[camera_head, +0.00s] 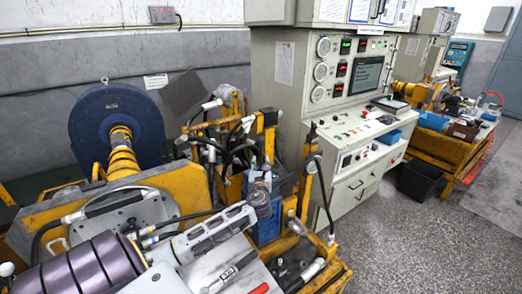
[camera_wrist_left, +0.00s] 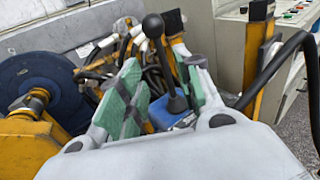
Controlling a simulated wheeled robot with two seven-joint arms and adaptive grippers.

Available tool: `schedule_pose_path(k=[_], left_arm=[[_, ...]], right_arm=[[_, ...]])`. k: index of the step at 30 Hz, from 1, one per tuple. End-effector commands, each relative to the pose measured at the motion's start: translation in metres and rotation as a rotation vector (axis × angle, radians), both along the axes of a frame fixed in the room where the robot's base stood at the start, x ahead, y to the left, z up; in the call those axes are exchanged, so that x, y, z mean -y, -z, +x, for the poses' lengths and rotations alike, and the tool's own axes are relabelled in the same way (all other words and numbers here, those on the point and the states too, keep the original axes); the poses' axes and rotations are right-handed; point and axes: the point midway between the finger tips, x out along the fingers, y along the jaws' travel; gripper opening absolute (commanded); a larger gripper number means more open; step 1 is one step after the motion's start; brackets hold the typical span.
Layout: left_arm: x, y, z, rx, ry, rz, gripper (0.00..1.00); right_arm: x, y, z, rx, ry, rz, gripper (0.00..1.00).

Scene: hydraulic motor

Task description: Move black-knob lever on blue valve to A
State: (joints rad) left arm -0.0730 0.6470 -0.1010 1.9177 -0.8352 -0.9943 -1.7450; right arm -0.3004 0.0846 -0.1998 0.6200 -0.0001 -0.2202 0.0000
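The black-knob lever (camera_wrist_left: 153,27) stands up, slightly tilted, between the two green-padded fingers of my left gripper (camera_wrist_left: 160,80) in the left wrist view. The fingers are apart, with gaps showing beside the lever's shaft. I cannot tell whether a finger touches it. The blue valve (camera_wrist_left: 172,114) shows behind and below the fingers, partly hidden by them. In the head view my left gripper (camera_head: 242,216) reaches in from the lower left to the blue valve (camera_head: 267,222). The lever is too small to make out clearly there. My right gripper is not in view.
Black hoses and yellow posts (camera_head: 308,190) crowd around the valve. A large blue wheel housing (camera_head: 117,125) stands at the left. A grey control cabinet (camera_head: 355,190) is behind to the right.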

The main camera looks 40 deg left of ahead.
Motion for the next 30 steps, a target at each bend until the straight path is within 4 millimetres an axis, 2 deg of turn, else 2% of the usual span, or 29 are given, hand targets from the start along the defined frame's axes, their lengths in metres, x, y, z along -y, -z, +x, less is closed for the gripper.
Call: schedule_pose_path(k=[15,30], left_arm=[[-0.034,-0.001,0.039,0.001,-0.002,0.001,0.34],[-0.064,-0.001,0.075,0.001,-0.001,-0.001,0.34]], right_arm=[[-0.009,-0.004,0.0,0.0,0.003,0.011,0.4],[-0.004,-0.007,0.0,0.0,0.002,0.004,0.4]])
